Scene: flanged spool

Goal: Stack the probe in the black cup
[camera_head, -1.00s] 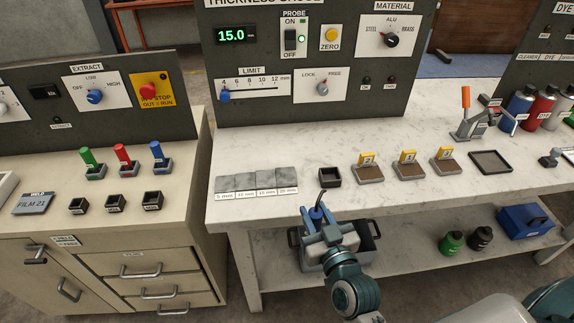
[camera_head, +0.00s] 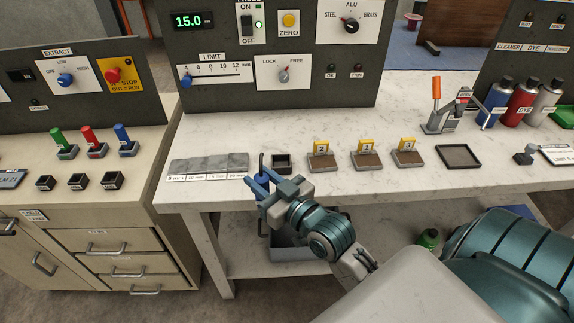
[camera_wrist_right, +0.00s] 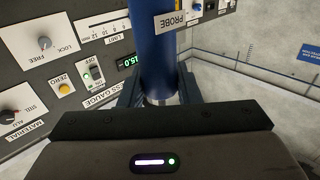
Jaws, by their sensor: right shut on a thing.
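My right gripper (camera_head: 263,187) is shut on the blue probe (camera_head: 262,198) at the front edge of the marble bench. The probe looks upright, with a dark stem or cable at its top. In the right wrist view, the probe (camera_wrist_right: 152,45) stands as a blue cylinder between the fingers; its lower end is hidden by the gripper body. The black cup (camera_head: 281,163) is a small, square, open cup on the bench, just right of and behind the probe. It looks empty, and the probe is apart from it. My left gripper is not in view.
Grey step blocks (camera_head: 208,166) lie left of the cup. Numbered blocks with yellow tags (camera_head: 366,157) stand to its right, then a dark tray (camera_head: 458,156). The gauge panel (camera_head: 280,90) rises behind. A grey bin (camera_head: 290,253) is below the bench edge.

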